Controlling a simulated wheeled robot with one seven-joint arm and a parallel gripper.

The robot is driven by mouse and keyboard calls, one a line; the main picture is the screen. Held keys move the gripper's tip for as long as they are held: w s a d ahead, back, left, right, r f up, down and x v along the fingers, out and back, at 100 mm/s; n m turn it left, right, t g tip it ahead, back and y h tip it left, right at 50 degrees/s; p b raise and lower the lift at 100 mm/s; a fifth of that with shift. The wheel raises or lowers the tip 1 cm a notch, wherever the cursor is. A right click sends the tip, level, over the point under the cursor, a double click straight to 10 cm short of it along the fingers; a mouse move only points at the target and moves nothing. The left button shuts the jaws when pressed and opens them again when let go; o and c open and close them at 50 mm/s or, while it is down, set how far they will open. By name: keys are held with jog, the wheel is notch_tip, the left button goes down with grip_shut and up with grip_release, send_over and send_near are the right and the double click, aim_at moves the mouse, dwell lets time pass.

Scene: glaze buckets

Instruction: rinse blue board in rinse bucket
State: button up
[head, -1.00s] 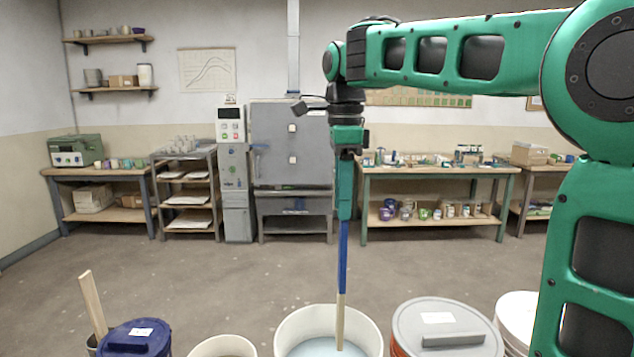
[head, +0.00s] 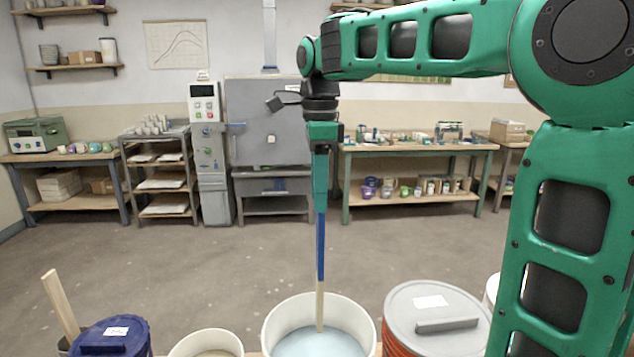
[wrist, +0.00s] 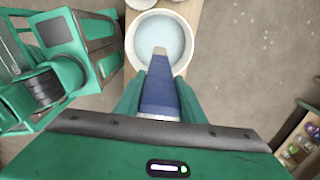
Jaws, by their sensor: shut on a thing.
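The blue board (head: 321,245) is a long narrow strip, blue above with a bare wood-coloured lower end. My gripper (head: 320,205) is shut on its upper part and holds it upright. In the wrist view the blue board (wrist: 160,88) runs from between my gripper's fingers (wrist: 158,100) towards the bucket. The white bucket with pale blue liquid (head: 276,318), seemingly the rinse bucket, stands below. The wood end lies inside its rim in the head view; I cannot tell whether it touches the liquid. The bucket also shows in the wrist view (wrist: 131,50).
A grey-lidded orange bucket (head: 398,345) stands to the right, its lid carrying a bar handle. A smaller white bucket (head: 178,349) and a blue-lidded bucket (head: 138,335) stand to the left. A wooden stick (head: 60,303) rises at far left. The floor behind is clear.

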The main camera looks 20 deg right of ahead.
aim_at(317, 282)
jog(key=shift+s+f, duration=0.1)
jog(key=shift+f, duration=11.3)
jog(key=shift+a, duration=0.1)
